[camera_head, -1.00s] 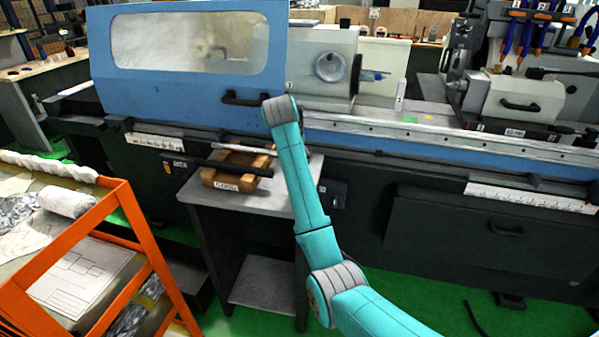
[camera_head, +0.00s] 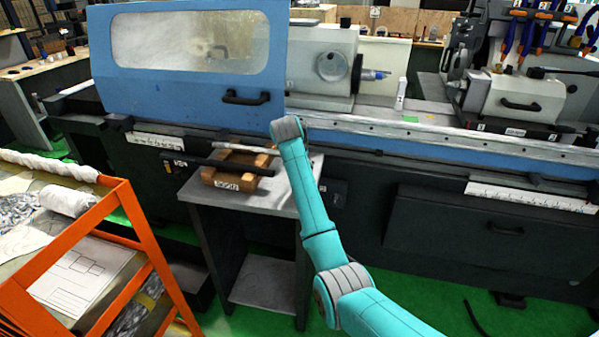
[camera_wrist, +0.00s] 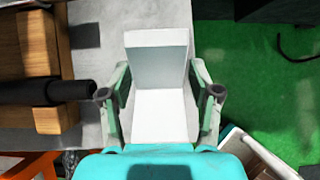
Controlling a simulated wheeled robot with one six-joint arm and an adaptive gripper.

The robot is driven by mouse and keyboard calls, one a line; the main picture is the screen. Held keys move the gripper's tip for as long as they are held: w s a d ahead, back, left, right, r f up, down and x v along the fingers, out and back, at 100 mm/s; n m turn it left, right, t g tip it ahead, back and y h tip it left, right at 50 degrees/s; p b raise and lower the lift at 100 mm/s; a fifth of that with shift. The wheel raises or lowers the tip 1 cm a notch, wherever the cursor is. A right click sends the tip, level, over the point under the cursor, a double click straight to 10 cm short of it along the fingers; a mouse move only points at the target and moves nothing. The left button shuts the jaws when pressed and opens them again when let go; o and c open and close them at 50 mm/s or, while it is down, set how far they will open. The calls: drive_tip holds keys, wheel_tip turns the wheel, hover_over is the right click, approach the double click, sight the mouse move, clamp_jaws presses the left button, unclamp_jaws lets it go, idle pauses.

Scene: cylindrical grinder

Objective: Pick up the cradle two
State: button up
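A white L-shaped piece (camera_wrist: 157,62), with an upright panel and a flat panel, lies between the fingers of my gripper (camera_wrist: 160,82) in the wrist view. I take it for cradle two, but no label is readable. The fingers are close along both its sides. I cannot tell whether they press on it. In the head view my gripper and this piece are hidden behind my teal arm, over the right part of the small grey table (camera_head: 285,198).
A wooden stand (camera_head: 236,183) with a dark bar lying across it sits left of my gripper; its wood also shows in the wrist view (camera_wrist: 38,45). The blue grinder (camera_head: 190,90) is behind the table. An orange rack (camera_head: 150,240) stands at left. Green floor lies right of the table.

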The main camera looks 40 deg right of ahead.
clamp_jaws()
drive_tip(key=shift+r, duration=0.1)
drive_tip(key=shift+r, duration=0.1)
